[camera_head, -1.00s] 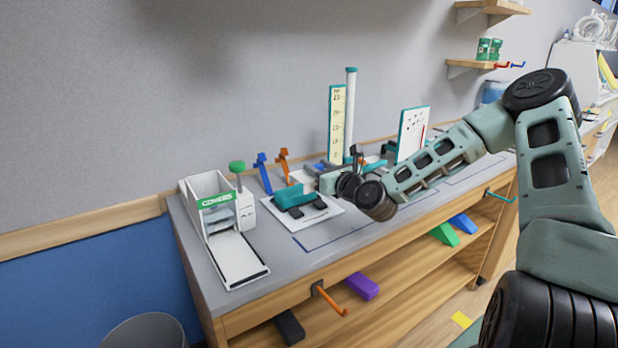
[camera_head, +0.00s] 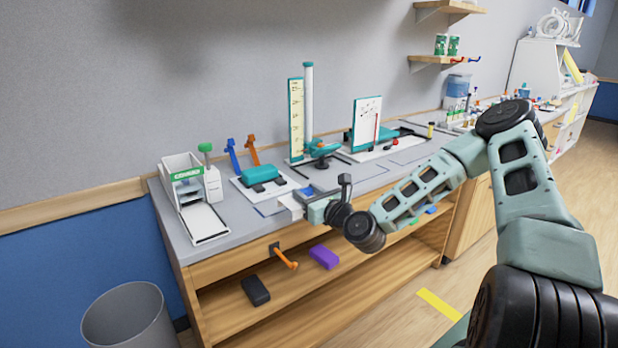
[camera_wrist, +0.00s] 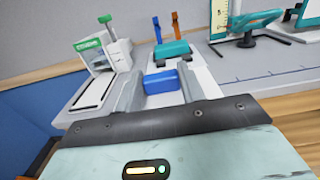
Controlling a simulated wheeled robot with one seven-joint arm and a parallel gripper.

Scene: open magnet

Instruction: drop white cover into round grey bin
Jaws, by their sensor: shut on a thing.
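My gripper (camera_head: 302,201) is shut, raised by the bench's front edge. A small white piece, apparently the white cover (camera_head: 289,203), shows at its fingertips. In the wrist view a blue block (camera_wrist: 161,82) shows between the two grey fingers (camera_wrist: 160,92); whether it is joined to the white piece I cannot tell. The white cover is not clearly made out in that view. The round grey bin (camera_head: 128,313) stands on the floor at the lower left, left of the bench and well away from my gripper. Its inside is only partly visible.
The bench (camera_head: 245,231) carries a white covers dispenser (camera_head: 185,185) with a green knob, a teal device (camera_head: 260,174) on a white mat, and a yellow scale (camera_head: 295,120).

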